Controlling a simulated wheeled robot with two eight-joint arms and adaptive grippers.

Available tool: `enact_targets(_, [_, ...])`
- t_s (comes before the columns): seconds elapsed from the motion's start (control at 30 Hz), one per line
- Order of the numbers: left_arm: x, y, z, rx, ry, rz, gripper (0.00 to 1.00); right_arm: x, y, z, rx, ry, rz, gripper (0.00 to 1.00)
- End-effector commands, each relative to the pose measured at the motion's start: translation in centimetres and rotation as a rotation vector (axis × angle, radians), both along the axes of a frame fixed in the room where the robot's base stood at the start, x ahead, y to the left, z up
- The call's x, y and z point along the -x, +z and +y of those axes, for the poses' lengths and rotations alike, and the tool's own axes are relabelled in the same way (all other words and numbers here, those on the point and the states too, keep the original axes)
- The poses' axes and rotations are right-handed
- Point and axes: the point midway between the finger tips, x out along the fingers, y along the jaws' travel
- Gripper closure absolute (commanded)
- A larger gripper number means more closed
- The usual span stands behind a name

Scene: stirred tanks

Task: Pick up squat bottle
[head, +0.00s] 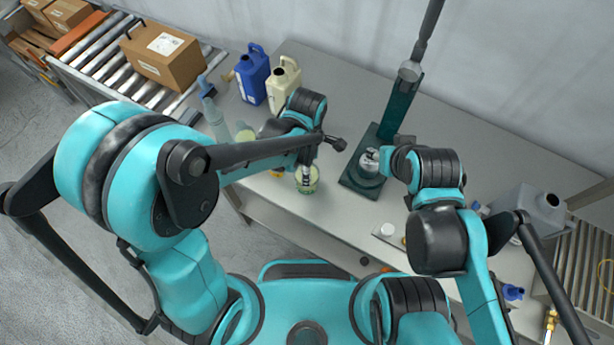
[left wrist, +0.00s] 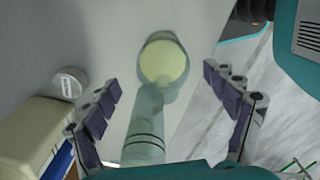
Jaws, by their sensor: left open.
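My left gripper (left wrist: 175,95) is open, with a finger on each side and visible gaps to the bottle. My right gripper's fingers cannot be made out in the head view.
A blue jug (head: 252,76) and a cream jug (head: 284,85) stand behind my left wrist. A pale bottle (head: 214,118) is to the left. A dark stand (head: 400,105) with a silver vessel (head: 369,162) is to the right. Clear table lies behind the stand.

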Motion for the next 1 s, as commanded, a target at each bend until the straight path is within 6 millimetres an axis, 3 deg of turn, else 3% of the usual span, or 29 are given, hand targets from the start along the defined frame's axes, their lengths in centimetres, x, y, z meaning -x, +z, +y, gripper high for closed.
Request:
enact_targets(0.23, [0.3,-3.8,0.1,0.000,-0.001,-0.001,0.15,0.0,-1.3,0.0,0.000,0.000,0.000,0.60])
enact_targets(0.53, [0.4,-4.2,0.1,0.000,-0.001,-0.001,0.15,0.0,-1.3,0.0,0.000,0.000,0.000,0.60])
enact_targets(0.8, [0.4,-4.2,0.1,0.000,-0.001,-0.001,0.79,0.0,-1.3,0.0,0.000,0.000,0.000,0.60])
enact_targets(1.0, [0.4,-4.2,0.1,0.000,-0.001,-0.001,0.79,0.0,-1.3,0.0,0.000,0.000,0.000,0.60])
